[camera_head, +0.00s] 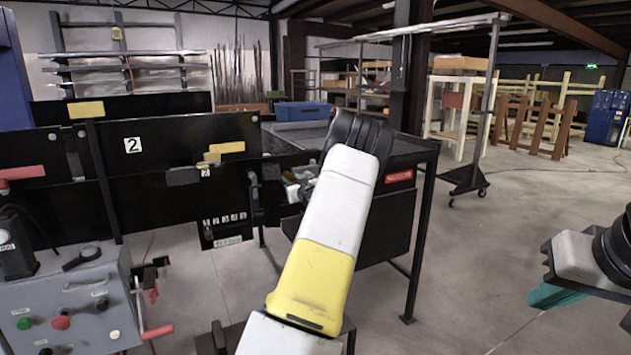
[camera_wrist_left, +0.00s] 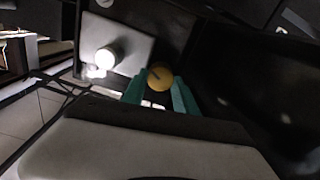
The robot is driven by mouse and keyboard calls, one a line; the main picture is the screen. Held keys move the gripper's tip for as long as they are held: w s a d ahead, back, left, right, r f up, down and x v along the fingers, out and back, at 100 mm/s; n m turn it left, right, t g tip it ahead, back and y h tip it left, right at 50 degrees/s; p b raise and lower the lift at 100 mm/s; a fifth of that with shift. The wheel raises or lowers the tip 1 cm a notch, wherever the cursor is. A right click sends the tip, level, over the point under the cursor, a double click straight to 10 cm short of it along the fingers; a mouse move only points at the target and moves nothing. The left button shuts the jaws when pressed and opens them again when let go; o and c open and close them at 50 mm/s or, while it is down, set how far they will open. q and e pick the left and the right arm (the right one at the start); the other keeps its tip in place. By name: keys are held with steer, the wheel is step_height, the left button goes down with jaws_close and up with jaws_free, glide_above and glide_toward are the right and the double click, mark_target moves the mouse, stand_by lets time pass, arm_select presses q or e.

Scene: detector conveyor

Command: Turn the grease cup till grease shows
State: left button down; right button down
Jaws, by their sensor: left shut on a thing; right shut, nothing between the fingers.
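The grease cup (camera_wrist_left: 160,75) shows in the left wrist view as a round brass-yellow cap with a dark line across it. My left gripper (camera_wrist_left: 159,88) has its teal fingers on either side of the cap, shut on it. I cannot make out any grease at the cap. In the head view my own white and yellow forearm hides most of this spot, and the cup cannot be picked out there. My right gripper (camera_head: 556,294), with teal fingers, hangs shut and empty at the right, away from the bench.
In the left wrist view a white knob (camera_wrist_left: 105,58) stands on a grey plate (camera_wrist_left: 125,45) beside the cup. In the head view a grey control box (camera_head: 85,300) stands lower left, black conveyor panels (camera_head: 150,165) behind it, and a dark table (camera_head: 405,150) mid-right.

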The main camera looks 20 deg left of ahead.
arm_select(q)
steer(key=m, duration=0.4)
steer(key=shift+d, duration=0.1)
steer(key=shift+w+m, duration=0.1)
steer(key=shift+m, duration=1.7)
steer(key=c, duration=1)
jaws_free()
steer(key=shift+o, duration=0.2)
steer(key=v, duration=0.7)
steer(key=shift+s+d, duration=0.25)
steer(key=shift+s, duration=0.05)
